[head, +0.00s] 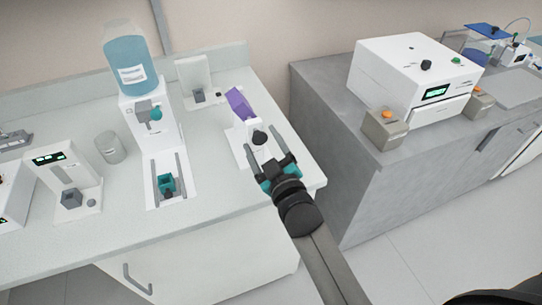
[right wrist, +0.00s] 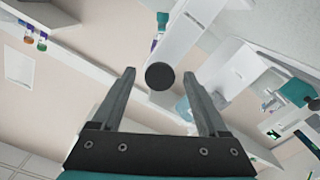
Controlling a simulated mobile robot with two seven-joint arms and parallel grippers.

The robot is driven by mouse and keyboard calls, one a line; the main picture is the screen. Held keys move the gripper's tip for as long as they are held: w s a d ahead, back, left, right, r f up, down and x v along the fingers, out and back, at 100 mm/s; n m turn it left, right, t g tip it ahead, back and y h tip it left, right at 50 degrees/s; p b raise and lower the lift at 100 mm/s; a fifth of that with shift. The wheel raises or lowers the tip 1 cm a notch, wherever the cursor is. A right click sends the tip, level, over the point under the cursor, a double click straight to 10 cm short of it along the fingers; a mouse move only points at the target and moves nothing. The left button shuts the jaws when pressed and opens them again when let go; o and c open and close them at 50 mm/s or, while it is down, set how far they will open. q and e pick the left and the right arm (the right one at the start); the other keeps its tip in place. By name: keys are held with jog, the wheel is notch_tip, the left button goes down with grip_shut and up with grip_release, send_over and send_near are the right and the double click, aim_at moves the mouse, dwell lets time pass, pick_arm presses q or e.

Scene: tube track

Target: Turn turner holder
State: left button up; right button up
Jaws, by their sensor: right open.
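The turner holder is a small white stand (head: 240,148) on the left counter. It carries a tilted purple tube rack (head: 239,102) and a round black knob (head: 259,138) on its front. My right gripper (head: 261,142) is open, with one finger to each side of the knob. In the right wrist view the knob (right wrist: 160,76) lies centred between the fingertips (right wrist: 159,72), with a gap on both sides. I cannot tell how far the tips reach along it. Part of the stand is hidden behind the gripper. My left gripper is out of view.
A white dispenser with a blue bottle (head: 127,62) stands left of the turner, with a tray (head: 172,192) holding a green-and-dark piece before it. A grey cup (head: 110,147) is further left. A gap separates this counter from the grey cabinet (head: 330,120) bearing a white machine (head: 400,75).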

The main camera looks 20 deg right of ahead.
jog(key=s, duration=1.5)
jog(key=shift+d, duration=0.25)
jog(key=shift+c, duration=0.2)
jog(key=w+m, duration=0.2)
jog(key=w, duration=0.3)
jog(key=w+m, duration=0.2)
jog(key=w, duration=0.3)
jog(key=w+m, duration=0.1)
jog(key=w, duration=0.4)
jog(key=shift+w+a+m+b, duration=0.25)
jog(key=shift+m+b, duration=0.15)
jog(key=shift+w+f, duration=0.1)
jog(key=shift+w, duration=0.6)
jog(key=shift+c, duration=0.3)
grip_shut()
